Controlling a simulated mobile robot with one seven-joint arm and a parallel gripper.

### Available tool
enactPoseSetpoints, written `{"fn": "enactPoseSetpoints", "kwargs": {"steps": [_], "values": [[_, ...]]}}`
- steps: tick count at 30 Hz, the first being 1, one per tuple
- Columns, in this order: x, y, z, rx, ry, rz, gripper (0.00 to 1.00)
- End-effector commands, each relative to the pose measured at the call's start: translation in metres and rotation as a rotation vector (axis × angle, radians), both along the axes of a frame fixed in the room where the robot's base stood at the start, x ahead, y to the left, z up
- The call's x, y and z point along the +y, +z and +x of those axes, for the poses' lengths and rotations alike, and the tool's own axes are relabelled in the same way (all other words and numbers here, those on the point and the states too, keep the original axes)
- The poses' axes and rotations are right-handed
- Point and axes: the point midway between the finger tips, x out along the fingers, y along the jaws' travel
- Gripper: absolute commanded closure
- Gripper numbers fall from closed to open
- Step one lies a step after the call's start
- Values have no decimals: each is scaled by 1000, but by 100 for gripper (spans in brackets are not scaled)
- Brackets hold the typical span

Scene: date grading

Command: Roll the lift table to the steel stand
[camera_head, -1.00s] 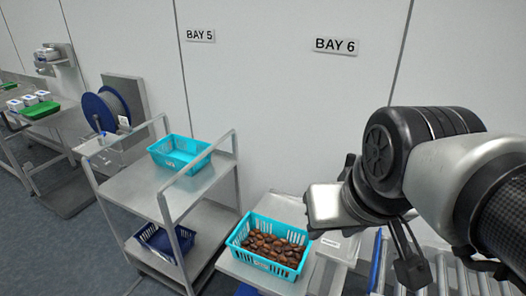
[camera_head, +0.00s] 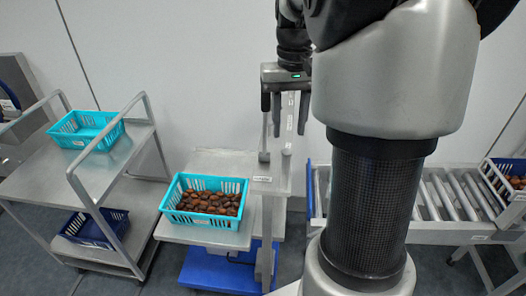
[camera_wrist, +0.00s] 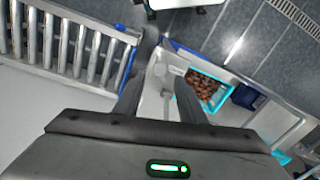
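A low table with a steel top (camera_head: 200,232) and a blue base (camera_head: 215,274), which looks like the lift table, stands at the lower middle of the head view. On it is a turquoise crate (camera_head: 207,223) of brown dates. A steel surface (camera_head: 222,162) lies just behind it against the wall; I cannot tell whether this is the steel stand. My gripper (camera_head: 291,112) points down, right of and above the crate. Its two fingers are apart in the wrist view (camera_wrist: 160,98). A pale upright shows between them, apparently below; no grip on it is visible.
A two-tier steel trolley (camera_head: 80,178) stands left, with an empty turquoise crate (camera_head: 84,133) on top and a blue crate (camera_head: 95,228) below. A roller conveyor (camera_head: 440,199) runs right, with another date crate (camera_head: 507,180). Grey floor shows in front.

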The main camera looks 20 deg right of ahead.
Motion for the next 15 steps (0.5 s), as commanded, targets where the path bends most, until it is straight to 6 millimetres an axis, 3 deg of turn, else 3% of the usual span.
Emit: {"fn": "enactPoseSetpoints", "kwargs": {"steps": [15], "values": [[1, -110, -2, 5, 0, 2, 63]]}}
